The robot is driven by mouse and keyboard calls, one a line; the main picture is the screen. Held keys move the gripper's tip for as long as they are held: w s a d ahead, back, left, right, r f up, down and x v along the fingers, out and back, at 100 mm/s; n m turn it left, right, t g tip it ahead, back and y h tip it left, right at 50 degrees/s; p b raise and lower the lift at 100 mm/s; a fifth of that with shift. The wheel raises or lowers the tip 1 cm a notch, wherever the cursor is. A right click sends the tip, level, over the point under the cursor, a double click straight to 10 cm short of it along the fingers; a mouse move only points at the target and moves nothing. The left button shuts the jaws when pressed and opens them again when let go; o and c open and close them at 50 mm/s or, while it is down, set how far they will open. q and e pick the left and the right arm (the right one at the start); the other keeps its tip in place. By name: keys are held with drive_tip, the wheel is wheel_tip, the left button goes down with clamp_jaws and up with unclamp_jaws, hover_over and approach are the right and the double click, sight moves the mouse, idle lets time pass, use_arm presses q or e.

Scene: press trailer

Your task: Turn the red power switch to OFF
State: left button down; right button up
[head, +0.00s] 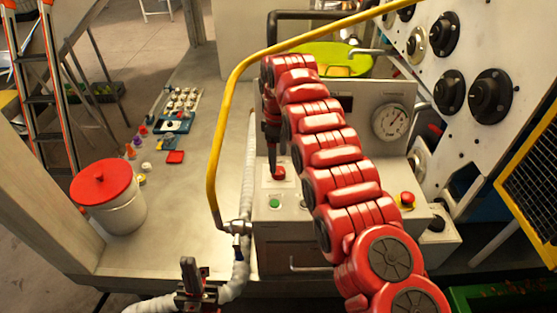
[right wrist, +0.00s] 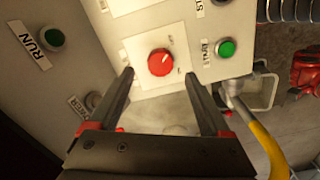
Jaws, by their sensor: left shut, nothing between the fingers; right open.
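The red power switch (head: 278,172) is a round knob on a pale plate on the control box, just below my right gripper (head: 272,148) in the head view. In the right wrist view the red switch (right wrist: 160,62) lies ahead, between and beyond the two dark fingertips. A small pale mark on the knob points to the upper right of that picture; the tiny lettering around it is unreadable. My right gripper (right wrist: 159,76) is open and holds nothing. My left gripper (head: 190,268) is shut and empty, low at the left, apart from the box.
Beside the switch are a green button (head: 275,203) and, farther right, a red button on yellow (head: 407,198). A yellow pipe (head: 217,130) arches left of my right arm. A gauge (head: 390,121) stands behind it. A red-lidded bucket (head: 108,190) sits on the bench at left.

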sight(279, 170)
wheel_tip(279, 170, up, 13)
drive_tip(key=p, duration=1.1)
